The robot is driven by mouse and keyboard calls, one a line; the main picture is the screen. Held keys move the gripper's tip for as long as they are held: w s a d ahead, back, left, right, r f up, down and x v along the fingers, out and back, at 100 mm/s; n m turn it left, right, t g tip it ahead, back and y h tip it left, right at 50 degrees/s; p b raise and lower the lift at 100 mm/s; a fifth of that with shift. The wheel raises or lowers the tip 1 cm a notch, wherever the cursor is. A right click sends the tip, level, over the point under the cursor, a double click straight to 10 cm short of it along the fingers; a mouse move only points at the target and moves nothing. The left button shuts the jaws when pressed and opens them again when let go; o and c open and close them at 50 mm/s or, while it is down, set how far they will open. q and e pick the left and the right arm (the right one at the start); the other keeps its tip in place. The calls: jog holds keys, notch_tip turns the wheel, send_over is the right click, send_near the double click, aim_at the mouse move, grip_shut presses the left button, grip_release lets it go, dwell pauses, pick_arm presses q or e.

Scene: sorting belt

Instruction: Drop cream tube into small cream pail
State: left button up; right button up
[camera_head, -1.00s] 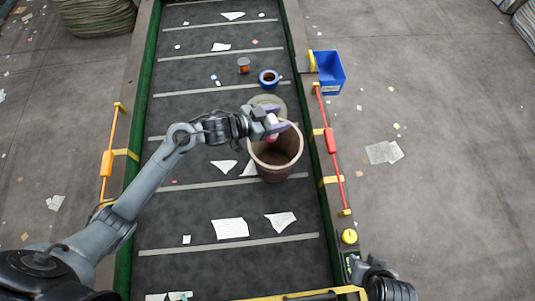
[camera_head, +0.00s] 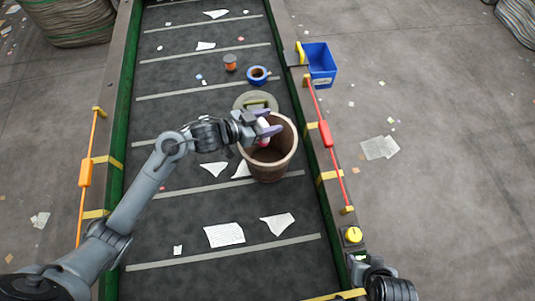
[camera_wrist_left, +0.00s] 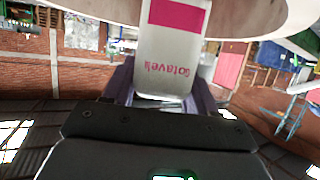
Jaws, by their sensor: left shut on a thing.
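The cream tube (camera_wrist_left: 175,50), white with a pink band and printed lettering, fills the top middle of the left wrist view between my left gripper's fingers. In the head view my left gripper (camera_head: 267,126) is shut on it over the far left part of a pail's opening. The pail (camera_head: 268,169) stands upright on the belt, brownish outside with a paler rim. A small pink and white part of the tube shows below the fingers against the opening. My right gripper is not clearly visible; only my right arm shows at bottom right.
A round greenish lid (camera_head: 252,100) lies just behind the pail. A blue tape roll (camera_head: 257,75) and an orange-brown spool (camera_head: 230,62) are farther up the belt (camera_head: 190,120). Paper scraps lie around. A blue bin (camera_head: 321,65) hangs beside the right belt edge.

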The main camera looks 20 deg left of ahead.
pick_arm(q)
jog(key=o, duration=1.1)
jog(key=shift+o, duration=0.2)
pick_arm(e)
jog(key=shift+d, duration=0.1)
pick_arm(q)
jog(key=v, duration=1)
jog(key=shift+s+a+r, duration=0.2)
jog(key=shift+s, duration=0.1)
